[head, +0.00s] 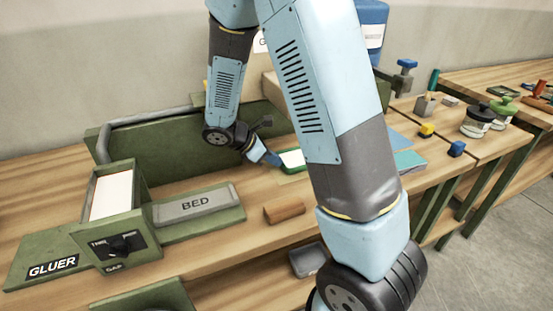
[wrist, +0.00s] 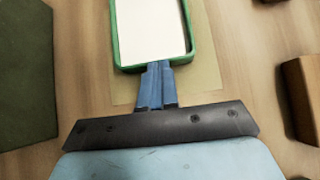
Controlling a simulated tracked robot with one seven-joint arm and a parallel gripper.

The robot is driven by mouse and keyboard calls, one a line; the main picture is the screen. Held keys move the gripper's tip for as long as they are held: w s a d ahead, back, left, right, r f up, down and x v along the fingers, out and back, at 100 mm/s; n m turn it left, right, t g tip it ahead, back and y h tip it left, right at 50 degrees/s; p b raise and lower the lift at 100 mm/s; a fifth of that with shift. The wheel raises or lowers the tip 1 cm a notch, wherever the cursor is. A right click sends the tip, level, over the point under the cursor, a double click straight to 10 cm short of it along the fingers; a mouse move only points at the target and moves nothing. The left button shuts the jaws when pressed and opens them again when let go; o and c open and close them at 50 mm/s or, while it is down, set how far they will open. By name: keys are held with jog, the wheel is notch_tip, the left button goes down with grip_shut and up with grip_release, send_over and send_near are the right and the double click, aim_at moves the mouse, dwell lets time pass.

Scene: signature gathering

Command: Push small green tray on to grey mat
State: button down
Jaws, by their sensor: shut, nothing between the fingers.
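The small green tray (head: 282,170) lies on the wooden bench beyond my gripper, with a white sheet inside. In the wrist view its green rim (wrist: 113,35) fills the top middle, and it sits over a flat tan sheet (wrist: 207,80). My gripper (head: 279,163) is shut and empty, with its blue fingertips (wrist: 156,66) at the tray's near edge. They look to be touching it or very close. A grey plate marked BED (head: 195,203) lies on a green base to the left. I cannot tell whether either flat piece is the grey mat. My upper arm hides part of the bench.
A brown block (head: 284,212) lies near the front edge; it also shows in the wrist view (wrist: 302,95). The gluer (head: 110,215) stands left. Teal sheets (head: 408,162), blue and yellow blocks and jars (head: 478,120) stand right.

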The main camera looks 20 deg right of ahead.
dwell(0.3)
jog(key=a, duration=0.4)
jog(key=shift+f, duration=0.15)
jog(key=v, duration=1)
jog(key=c, duration=1.8)
grip_release()
jog(key=shift+s, duration=0.1)
